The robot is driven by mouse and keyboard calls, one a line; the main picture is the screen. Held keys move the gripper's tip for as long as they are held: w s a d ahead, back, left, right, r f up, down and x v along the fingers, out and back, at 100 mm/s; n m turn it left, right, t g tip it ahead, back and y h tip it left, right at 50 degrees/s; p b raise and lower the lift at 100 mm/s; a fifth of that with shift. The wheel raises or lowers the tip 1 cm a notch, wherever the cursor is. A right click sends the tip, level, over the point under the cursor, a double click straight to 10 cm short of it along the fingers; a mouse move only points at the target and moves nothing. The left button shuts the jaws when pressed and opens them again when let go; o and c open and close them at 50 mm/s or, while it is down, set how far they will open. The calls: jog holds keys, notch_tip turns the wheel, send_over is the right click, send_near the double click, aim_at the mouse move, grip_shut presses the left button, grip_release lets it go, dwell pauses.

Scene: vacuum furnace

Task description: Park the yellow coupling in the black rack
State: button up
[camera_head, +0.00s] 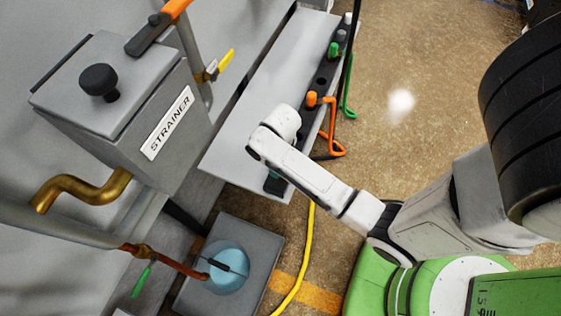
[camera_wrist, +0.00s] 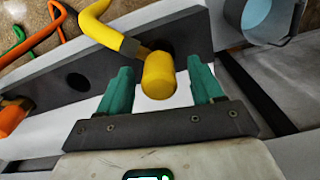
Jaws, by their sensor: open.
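The yellow coupling (camera_wrist: 159,76) is in the wrist view, between the two teal fingers of my gripper (camera_wrist: 165,84), with a visible gap on each side. My gripper is open. The coupling stands at the rack (camera_wrist: 105,70), over a dark hole; it looks seated there, though its lower end is hidden. Its yellow hose (camera_wrist: 102,30) bends away over the rack's edge. In the head view the black rack (camera_head: 322,82) runs along the grey shelf's edge. There my arm hides the coupling, and the yellow hose (camera_head: 309,240) hangs to the floor.
An orange coupling (camera_head: 312,98), a green one (camera_head: 333,48) and grey ones sit farther along the rack, with orange and green hoses hanging. An empty hole (camera_wrist: 78,82) lies beside the yellow coupling. The strainer box (camera_head: 130,100) stands left; a grey block with a blue fitting (camera_head: 225,262) is below.

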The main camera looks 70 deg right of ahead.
notch_tip(320, 180, up, 10)
jog(key=shift+r+p, duration=0.1)
jog(key=shift+p, duration=1.15)
jog(key=shift+r, duration=0.15)
jog(key=shift+s+r, duration=0.1)
jog(key=shift+r, duration=0.1)
jog(key=s+a+r+n+t+p, duration=0.1)
jog(key=s+a+r+p, duration=0.6)
jog(key=a+r, duration=0.2)
jog(key=shift+s+a+r, duration=0.2)
jog(key=shift+a+r, duration=0.05)
jog(key=shift+r, duration=0.1)
dwell(0.8)
